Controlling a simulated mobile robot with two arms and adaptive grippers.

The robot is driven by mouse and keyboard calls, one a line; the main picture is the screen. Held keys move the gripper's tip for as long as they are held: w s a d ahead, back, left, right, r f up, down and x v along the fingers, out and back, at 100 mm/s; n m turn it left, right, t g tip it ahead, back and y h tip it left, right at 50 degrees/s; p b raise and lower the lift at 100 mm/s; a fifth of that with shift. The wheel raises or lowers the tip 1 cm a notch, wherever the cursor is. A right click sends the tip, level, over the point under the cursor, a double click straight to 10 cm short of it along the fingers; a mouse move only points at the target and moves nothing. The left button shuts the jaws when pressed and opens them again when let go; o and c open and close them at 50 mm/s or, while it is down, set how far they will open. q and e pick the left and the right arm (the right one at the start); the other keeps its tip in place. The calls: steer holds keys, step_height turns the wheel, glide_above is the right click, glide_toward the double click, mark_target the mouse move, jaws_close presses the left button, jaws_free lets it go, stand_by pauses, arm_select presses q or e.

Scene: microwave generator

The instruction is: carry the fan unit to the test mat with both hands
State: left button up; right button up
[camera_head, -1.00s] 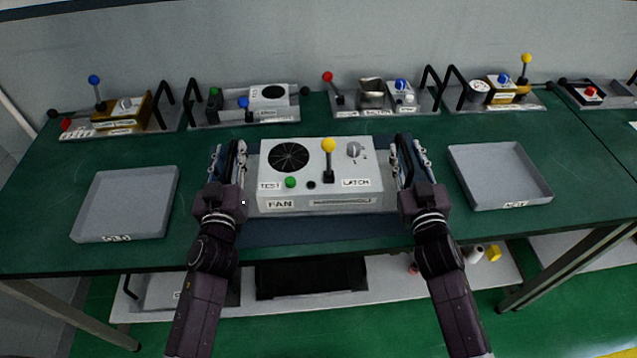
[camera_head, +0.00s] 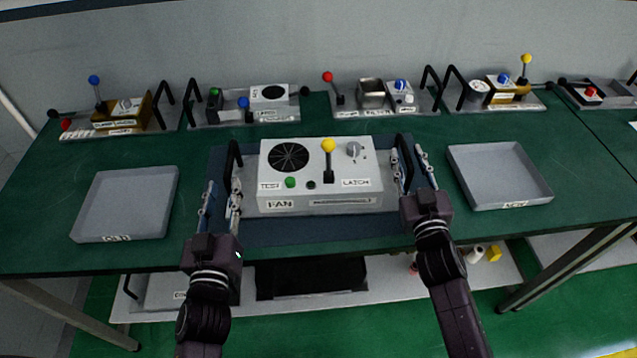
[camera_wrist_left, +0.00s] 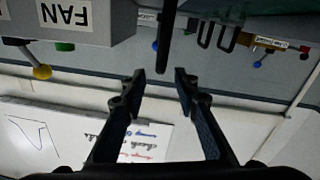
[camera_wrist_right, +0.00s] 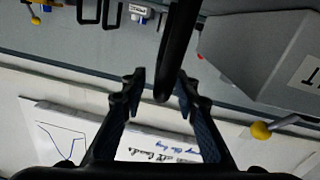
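The fan unit (camera_head: 320,175), a light grey box with a fan grille, yellow-knobbed lever and black side handles, sits on the dark blue test mat (camera_head: 320,233). Its left handle (camera_head: 231,160) stands clear beyond my left gripper (camera_head: 220,203), which is open and empty, just in front. In the left wrist view the handle (camera_wrist_left: 167,35) is ahead of the parted fingertips (camera_wrist_left: 159,85). My right gripper (camera_head: 410,165) is open around the right handle. In the right wrist view the handle (camera_wrist_right: 178,45) reaches between the parted fingertips (camera_wrist_right: 160,85), with gaps visible.
Empty grey trays stand on the green table to the left (camera_head: 125,203) and right (camera_head: 498,173). Several module trays with levers and handles line the back, including one with a small fan box (camera_head: 268,97). A lower shelf (camera_head: 390,290) holds items.

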steer(key=s, duration=1)
steer(key=shift+s+d, duration=0.35)
steer(key=shift+d, duration=0.05)
